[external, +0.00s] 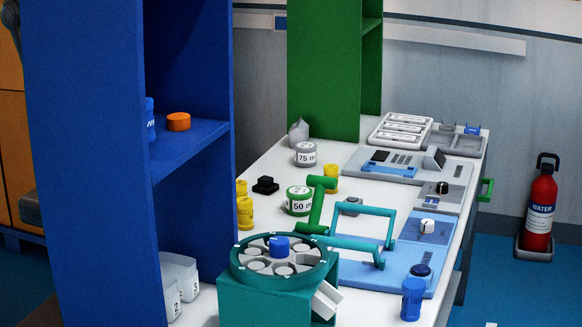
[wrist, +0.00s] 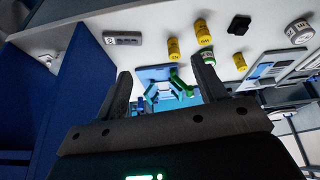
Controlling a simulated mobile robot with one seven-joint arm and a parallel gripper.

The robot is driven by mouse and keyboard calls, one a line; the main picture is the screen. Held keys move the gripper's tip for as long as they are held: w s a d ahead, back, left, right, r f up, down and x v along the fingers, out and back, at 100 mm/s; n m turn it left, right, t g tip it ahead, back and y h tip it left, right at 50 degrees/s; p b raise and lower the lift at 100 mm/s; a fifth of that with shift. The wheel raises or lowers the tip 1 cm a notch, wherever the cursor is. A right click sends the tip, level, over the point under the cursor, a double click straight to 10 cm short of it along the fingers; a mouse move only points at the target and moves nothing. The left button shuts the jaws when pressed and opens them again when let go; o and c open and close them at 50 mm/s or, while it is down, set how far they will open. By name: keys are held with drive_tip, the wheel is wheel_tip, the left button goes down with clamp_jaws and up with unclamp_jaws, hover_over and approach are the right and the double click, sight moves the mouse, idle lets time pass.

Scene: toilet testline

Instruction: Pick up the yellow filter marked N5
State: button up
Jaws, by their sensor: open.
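Several small yellow filters stand on the white bench. In the external view one (external: 245,213) stands near the blue shelf, another (external: 241,188) is just behind it, and a third (external: 331,178) is beside the green roll. In the wrist view they show as a yellow filter (wrist: 174,48), a second (wrist: 202,32) and a third (wrist: 240,62). Their markings are too small to read, so I cannot tell which is N5. My gripper does not show in the external view.
A tall blue shelf (external: 95,150) stands at the left. A green 50 m roll (external: 299,200), grey 75 m roll (external: 306,154) and black part (external: 265,185) are near the filters. A teal carousel (external: 280,262) and blue handled fixture (external: 375,240) stand in front.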

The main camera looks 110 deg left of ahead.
drive_tip(key=w+f+n+g, duration=0.1)
drive_tip(key=w+f+g, duration=0.1)
drive_tip(key=w, duration=0.7)
drive_tip(key=n+g, duration=0.3)
drive_tip(key=n, duration=0.1)
hover_over(244, 200)
drive_tip(key=f, duration=1.4)
drive_tip(key=shift+s+d+f, duration=0.1)
drive_tip(key=shift+d+f, duration=0.15)
drive_tip(key=shift+d, duration=0.05)
wheel_tip(244, 200, down, 5)
drive_tip(key=shift+f, duration=0.2)
drive_tip(key=f, duration=0.5)
drive_tip(key=shift+a+f, duration=0.3)
drive_tip(key=c, duration=1.1)
drive_tip(key=shift+r, duration=0.15)
